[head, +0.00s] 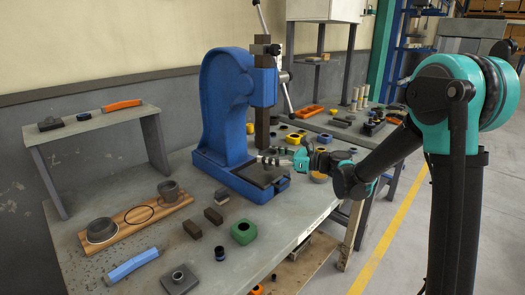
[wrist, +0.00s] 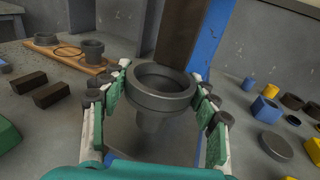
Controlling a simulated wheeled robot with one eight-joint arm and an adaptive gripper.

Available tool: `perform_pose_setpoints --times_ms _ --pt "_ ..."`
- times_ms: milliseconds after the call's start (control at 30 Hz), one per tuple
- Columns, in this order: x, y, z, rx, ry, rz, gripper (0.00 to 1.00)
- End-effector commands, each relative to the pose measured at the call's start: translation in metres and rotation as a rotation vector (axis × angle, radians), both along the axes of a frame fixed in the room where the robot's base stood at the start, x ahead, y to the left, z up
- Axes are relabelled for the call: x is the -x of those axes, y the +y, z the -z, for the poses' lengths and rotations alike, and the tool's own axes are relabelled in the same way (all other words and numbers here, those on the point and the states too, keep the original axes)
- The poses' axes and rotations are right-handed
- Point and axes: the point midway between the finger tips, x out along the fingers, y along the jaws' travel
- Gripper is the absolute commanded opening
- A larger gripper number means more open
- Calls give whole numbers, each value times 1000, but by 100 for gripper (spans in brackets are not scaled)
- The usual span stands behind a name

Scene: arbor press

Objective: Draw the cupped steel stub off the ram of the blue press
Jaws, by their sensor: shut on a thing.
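The blue press (head: 222,105) stands on the bench, its dark ram (head: 262,128) hanging down at its front. The ram also shows in the wrist view (wrist: 182,32), behind the stub. My gripper (head: 270,157) is beside the ram's lower end, above the press base. In the wrist view my gripper (wrist: 160,74) is shut on the cupped steel stub (wrist: 162,102), with green fingers on both sides of its rim. The cup faces up with its hollow visible and empty, and a narrower stem points down. The stub looks clear of the ram; the exact gap cannot be told.
A wooden board (head: 130,221) at the left bears a grey ring (head: 102,230), a grey cup (head: 168,190) and an outlined circle. Dark blocks (head: 192,229), a green block (head: 244,232) and a blue bar (head: 132,264) lie in front. A small shelf (head: 88,124) stands behind.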

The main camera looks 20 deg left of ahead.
Motion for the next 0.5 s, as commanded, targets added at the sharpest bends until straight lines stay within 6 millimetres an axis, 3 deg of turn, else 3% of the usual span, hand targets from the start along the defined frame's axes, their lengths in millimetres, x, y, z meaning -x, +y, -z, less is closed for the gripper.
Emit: perform_pose_setpoints --times_ms 500 --pt "13 -34 0 -1 0 2 20"
